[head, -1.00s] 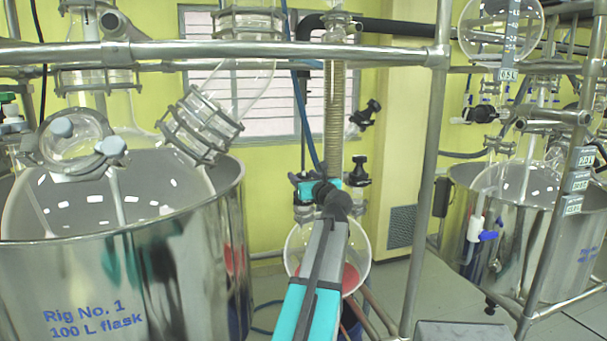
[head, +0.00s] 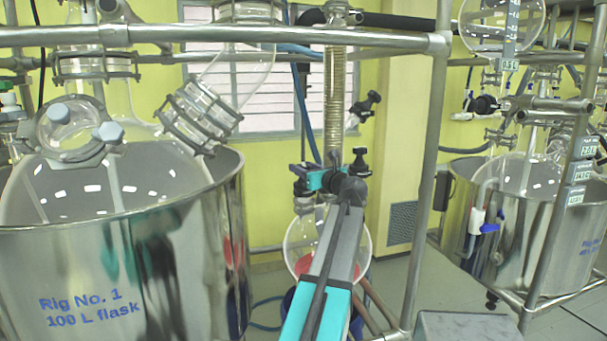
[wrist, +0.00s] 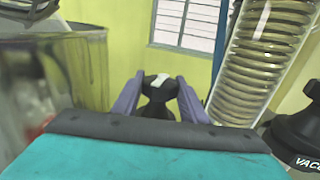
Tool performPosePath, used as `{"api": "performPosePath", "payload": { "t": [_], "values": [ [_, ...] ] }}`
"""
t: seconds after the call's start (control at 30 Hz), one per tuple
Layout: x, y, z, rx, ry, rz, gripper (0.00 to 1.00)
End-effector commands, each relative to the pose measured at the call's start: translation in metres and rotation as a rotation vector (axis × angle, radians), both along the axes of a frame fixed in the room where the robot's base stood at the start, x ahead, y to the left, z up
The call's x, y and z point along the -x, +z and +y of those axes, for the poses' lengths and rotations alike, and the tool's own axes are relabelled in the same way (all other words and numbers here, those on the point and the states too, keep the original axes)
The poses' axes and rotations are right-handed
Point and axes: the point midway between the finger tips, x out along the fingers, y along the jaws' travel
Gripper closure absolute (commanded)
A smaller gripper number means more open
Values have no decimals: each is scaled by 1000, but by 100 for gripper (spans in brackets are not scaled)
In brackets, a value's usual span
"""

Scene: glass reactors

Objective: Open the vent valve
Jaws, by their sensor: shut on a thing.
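In the wrist view, a black valve knob (wrist: 158,98) with a white mark on top stands between the two purple fingers of my gripper (wrist: 162,88). The fingers are shut on its sides. A second black knob, the vacuum knob (wrist: 300,138) with partly visible "VACU" lettering, stands to the lower right, apart from my fingers. In the head view, my gripper (head: 312,180) is at the foot of the coiled glass condenser (head: 335,105), mostly hidden by my arm. The held knob cannot be made out clearly there.
A round glass flask (head: 299,250) with red liquid hangs below the condenser. A large steel vessel (head: 190,265) marked Rig No. 1 stands at left. A metal frame post (head: 428,185) rises right of my arm. Black knobs (head: 360,163) project close to the condenser.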

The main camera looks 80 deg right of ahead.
Motion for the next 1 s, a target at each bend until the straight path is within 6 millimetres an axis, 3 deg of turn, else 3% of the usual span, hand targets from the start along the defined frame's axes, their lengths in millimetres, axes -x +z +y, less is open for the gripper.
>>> {"api": "performPosePath", "payload": {
  "t": [1.0],
  "values": [
    [1,0,-3,1,463,-1,81]
  ]
}}
